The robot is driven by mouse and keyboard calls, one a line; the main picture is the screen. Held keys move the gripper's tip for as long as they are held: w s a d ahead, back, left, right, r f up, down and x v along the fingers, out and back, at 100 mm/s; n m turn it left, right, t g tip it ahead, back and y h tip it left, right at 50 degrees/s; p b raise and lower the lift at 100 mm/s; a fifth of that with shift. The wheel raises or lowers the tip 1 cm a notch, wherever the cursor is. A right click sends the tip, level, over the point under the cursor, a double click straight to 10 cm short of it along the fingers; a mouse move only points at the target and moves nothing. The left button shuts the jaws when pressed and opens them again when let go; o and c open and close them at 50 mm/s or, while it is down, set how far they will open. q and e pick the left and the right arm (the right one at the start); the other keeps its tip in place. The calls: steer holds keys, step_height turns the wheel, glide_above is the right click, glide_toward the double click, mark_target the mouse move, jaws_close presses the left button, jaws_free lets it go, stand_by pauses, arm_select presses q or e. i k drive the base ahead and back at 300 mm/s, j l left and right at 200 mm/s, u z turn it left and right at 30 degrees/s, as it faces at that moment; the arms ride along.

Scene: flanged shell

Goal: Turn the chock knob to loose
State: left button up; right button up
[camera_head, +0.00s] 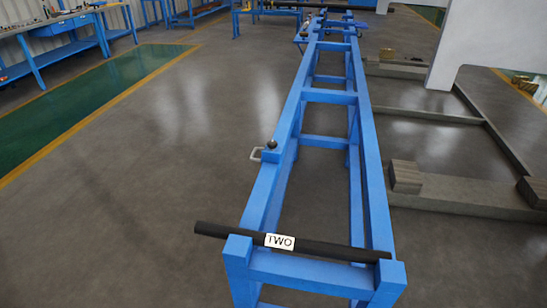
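A long blue steel frame (365,150) runs away from me through the middle of the head view. A small black round knob (272,144) sits on top of its left rail, about midway along the near part. A pale grey loop handle (256,154) sticks out to the left just below the knob. I cannot tell from its shape whether the knob is tight or loose. A black bar (340,250) with a white label reading "TWO" (279,241) lies across the near end of the frame. Neither of my grippers is in view.
Grey floor (150,190) is open left of the frame, with a green strip (85,95) edged in yellow. Blue workbenches (60,45) stand at the far left. Wooden blocks (405,177) and low beams (465,195) lie on the right. A large white structure (490,35) stands upper right.

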mark_target(272, 145)
steer(key=k+z, duration=0.2)
steer(key=z, duration=0.15)
steer(key=k+l+z, duration=0.1)
steer(key=k+z, duration=0.15)
steer(key=z, duration=0.15)
steer(key=k+l+z, duration=0.1)
steer(key=z, duration=0.25)
steer(key=i+j, duration=0.15)
steer(key=j, duration=0.25)
steer(key=i+j, duration=0.1)
steer(key=j, duration=0.35)
steer(key=i+j, duration=0.15)
steer(key=j, duration=0.25)
steer(key=i+j, duration=0.15)
steer(key=j, duration=0.25)
steer(key=i+j+z, duration=0.1)
steer(key=j, duration=0.35)
steer(key=i+j, duration=0.15)
steer(key=j, duration=0.25)
steer(key=i+j, duration=0.1)
steer(key=j, duration=0.3)
steer(key=i+j, duration=0.15)
steer(key=j, duration=0.3)
